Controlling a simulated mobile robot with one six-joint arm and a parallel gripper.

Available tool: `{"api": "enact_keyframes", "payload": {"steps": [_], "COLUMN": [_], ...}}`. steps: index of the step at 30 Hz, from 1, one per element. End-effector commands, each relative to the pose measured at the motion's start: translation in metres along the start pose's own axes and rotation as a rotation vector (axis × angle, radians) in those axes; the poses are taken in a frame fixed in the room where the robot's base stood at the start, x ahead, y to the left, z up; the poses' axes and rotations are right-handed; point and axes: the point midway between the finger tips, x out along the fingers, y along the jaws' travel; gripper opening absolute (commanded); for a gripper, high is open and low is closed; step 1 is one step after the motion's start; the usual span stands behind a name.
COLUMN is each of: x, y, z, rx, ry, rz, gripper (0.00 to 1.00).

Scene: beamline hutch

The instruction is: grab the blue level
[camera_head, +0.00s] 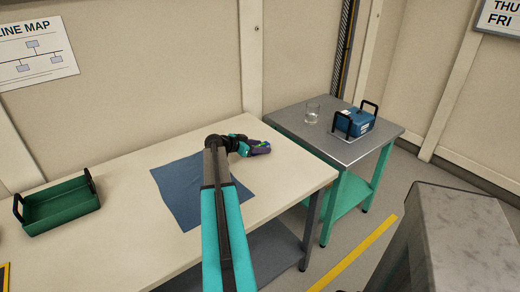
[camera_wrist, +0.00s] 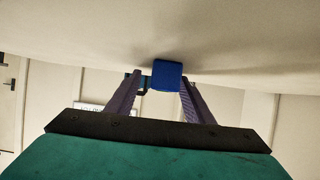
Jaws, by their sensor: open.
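My gripper (camera_head: 262,147) is low over the cream table, just right of the blue cloth. In the wrist view its two purple fingers (camera_wrist: 160,98) are apart. A blue block-shaped thing (camera_wrist: 167,75), seen end-on, shows between and just beyond the fingertips against the table surface; it looks like the blue level. I cannot tell whether the fingers touch it. In the head view the gripper mostly hides that spot, and only a small greenish bit shows among the fingers.
The blue cloth (camera_head: 180,196) lies flat on the cream table (camera_head: 120,180). A green tray (camera_head: 62,212) with black handles stands at left. On the grey side table (camera_head: 295,120) stand a glass (camera_head: 312,114) and a blue box (camera_head: 355,122) with black handles.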

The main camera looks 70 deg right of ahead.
Motion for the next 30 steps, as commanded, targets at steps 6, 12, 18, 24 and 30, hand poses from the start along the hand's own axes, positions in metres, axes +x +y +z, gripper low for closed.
{"api": "enact_keyframes", "payload": {"steps": [6,12,18,24,30], "x": [0.0,0.0,-0.001,-0.004,-0.011], "y": [0.0,0.0,0.0,0.0,0.0], "z": [0.0,0.0,-0.001,-0.008,-0.023], "rx": [0.0,0.0,0.0,0.001,0.001], "ry": [0.0,0.001,0.001,0.001,0.001], "rz": [0.0,0.0,0.0,0.0,-0.001], "gripper": [0.14,0.0,0.0,0.0,0.0]}}
